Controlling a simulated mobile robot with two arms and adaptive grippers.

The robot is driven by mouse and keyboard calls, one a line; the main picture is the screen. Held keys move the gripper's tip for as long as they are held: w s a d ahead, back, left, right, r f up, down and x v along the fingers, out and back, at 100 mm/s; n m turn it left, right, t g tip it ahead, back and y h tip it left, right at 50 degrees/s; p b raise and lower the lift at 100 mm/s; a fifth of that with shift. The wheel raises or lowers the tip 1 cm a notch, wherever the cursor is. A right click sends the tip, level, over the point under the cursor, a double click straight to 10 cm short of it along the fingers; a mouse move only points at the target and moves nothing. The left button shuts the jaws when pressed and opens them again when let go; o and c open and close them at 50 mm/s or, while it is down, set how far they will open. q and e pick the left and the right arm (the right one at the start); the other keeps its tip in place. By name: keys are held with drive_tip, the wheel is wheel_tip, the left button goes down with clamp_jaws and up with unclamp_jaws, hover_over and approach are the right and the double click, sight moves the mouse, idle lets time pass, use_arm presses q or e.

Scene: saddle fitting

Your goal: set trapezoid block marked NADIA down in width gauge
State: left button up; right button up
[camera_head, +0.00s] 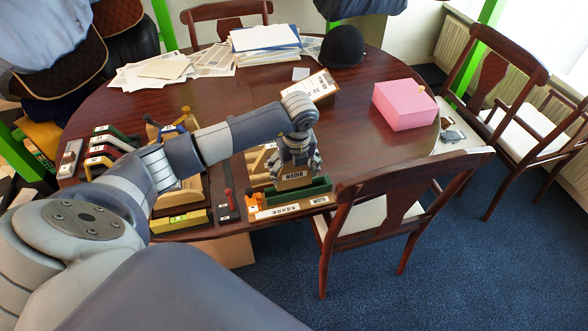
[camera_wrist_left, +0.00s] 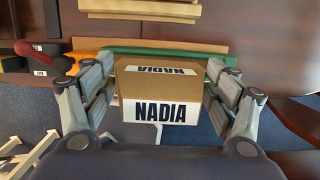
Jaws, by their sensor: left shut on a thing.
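My left gripper (camera_head: 297,168) is shut on the tan trapezoid block marked NADIA (camera_head: 292,177). In the left wrist view the block (camera_wrist_left: 165,108) sits between the two fingers (camera_wrist_left: 160,92), with NADIA labels on its top and near face. The width gauge (camera_head: 277,211) lies at the table's front edge, with a labelled light strip, a green part and an orange piece at its left end. In the head view the block is just over the green part. In the wrist view the green part (camera_wrist_left: 200,55) is partly hidden behind the block; I cannot tell whether they touch.
A wooden chair (camera_head: 395,185) stands close at the right of the gauge. Several coloured blocks (camera_head: 107,148) lie on the left of the table. A pink box (camera_head: 404,104), papers (camera_head: 262,38) and a black helmet (camera_head: 342,45) lie farther back. The table's middle right is clear.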

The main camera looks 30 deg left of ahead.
sight(294, 186)
use_arm(q)
drive_tip(key=shift+f+b, duration=0.55)
drive_tip(key=shift+f, duration=0.15)
drive_tip(key=shift+f+b, duration=1.35)
drive_tip(key=shift+f, duration=0.15)
idle(1.8)
drive_tip(key=o, duration=1.1)
drive_tip(key=shift+r, duration=0.1)
drive_tip(key=shift+r+p, duration=1.7)
drive_tip(key=shift+r, duration=0.75)
